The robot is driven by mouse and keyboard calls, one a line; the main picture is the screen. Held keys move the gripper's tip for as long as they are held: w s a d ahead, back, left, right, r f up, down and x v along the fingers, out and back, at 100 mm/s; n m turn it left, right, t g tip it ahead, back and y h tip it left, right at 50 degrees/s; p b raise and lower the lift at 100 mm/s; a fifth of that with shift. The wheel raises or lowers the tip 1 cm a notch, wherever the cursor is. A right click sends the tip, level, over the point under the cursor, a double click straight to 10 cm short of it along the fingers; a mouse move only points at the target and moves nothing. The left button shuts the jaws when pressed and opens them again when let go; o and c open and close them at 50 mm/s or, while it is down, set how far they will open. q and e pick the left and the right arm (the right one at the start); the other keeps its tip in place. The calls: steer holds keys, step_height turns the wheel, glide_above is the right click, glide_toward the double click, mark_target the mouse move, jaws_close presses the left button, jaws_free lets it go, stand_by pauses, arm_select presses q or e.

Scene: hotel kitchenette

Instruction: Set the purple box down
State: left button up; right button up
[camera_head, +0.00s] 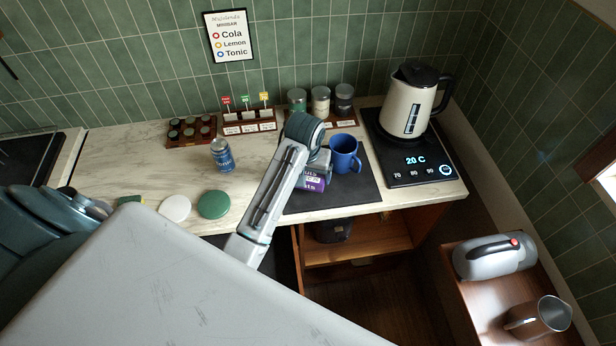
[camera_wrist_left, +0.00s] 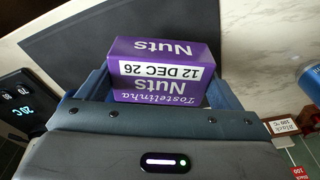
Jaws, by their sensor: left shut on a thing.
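The purple box (camera_head: 312,184), labelled Nuts, shows beside the blue mug over the dark mat (camera_head: 352,203). My left gripper (camera_head: 316,170) is shut on it from above. In the left wrist view the purple box (camera_wrist_left: 165,72) sits between the two blue-grey fingers, with its label upside down, reading "Nuts" and "12 DEC 26". I cannot tell whether its underside touches the mat. In the head view my wrist and gripper hide part of the box. My right gripper is not in view.
A blue mug (camera_head: 345,154) stands close to the right of the box. A kettle (camera_head: 411,98) stands on its base behind right. A blue can (camera_head: 221,155), coasters (camera_head: 213,204) and jars (camera_head: 320,101) are on the counter. The mat's front right is bare.

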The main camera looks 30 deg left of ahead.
mark_target(308, 181)
arm_select(q)
step_height(308, 181, down, 3)
steer(key=shift+w+a+f+p, duration=0.1)
steer(key=shift+w+p, duration=0.05)
steer(key=shift+p, duration=0.75)
steer(key=shift+f, duration=0.15)
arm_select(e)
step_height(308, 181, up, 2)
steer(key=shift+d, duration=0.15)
arm_select(q)
steer(key=shift+f, duration=0.1)
